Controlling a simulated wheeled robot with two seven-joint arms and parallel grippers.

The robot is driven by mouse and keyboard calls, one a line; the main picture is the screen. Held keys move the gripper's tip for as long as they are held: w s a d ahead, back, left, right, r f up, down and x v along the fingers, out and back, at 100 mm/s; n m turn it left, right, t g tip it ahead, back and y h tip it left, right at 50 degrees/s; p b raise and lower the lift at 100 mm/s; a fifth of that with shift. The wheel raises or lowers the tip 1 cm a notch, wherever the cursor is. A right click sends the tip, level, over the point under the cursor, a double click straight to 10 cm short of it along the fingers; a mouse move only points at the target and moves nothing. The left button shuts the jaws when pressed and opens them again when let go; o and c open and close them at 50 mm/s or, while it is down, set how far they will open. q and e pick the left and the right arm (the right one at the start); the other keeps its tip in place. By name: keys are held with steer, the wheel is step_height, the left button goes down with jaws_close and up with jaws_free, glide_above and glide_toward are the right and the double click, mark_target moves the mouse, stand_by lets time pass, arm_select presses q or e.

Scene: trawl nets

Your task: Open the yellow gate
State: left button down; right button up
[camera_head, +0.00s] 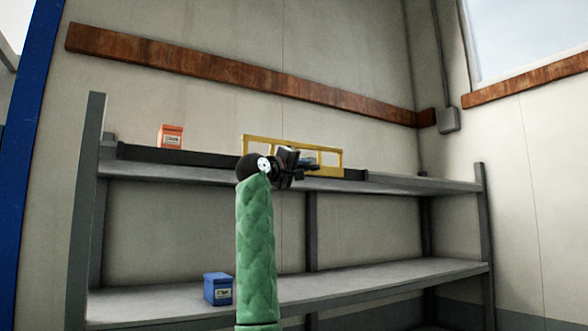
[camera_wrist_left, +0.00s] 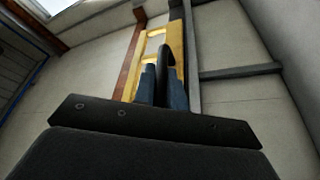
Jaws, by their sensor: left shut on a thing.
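The yellow gate (camera_head: 331,159) is a flat frame with openings. It stands upright on the upper shelf, against the dark rail at the back. In the left wrist view the gate (camera_wrist_left: 178,47) shows just beyond the fingers. My left gripper (camera_head: 312,166) reaches up from below on the green-sleeved arm and is at the gate's front. Its blue-grey fingers (camera_wrist_left: 160,88) are shut on a dark curved part at the gate, partly hidden by the fingers. My right gripper is not in view.
The grey shelf unit (camera_head: 420,184) has two levels. An orange box (camera_head: 170,137) stands on the upper shelf at the left, and a blue box (camera_head: 218,289) on the lower shelf. A rusty brown board (camera_head: 240,72) runs along the wall above. The upper shelf right of the gate is mostly clear.

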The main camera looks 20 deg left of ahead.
mark_target(315, 167)
arm_select(q)
steer(key=shift+w+d+f, duration=0.1)
steer(key=shift+w+d, duration=0.6)
steer(key=shift+w, duration=0.15)
steer(key=shift+w+d, duration=0.65)
steer(key=shift+w, duration=0.2)
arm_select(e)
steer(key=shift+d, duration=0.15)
arm_select(q)
steer(key=c, duration=1.5)
jaws_free()
steer(key=shift+o, duration=0.2)
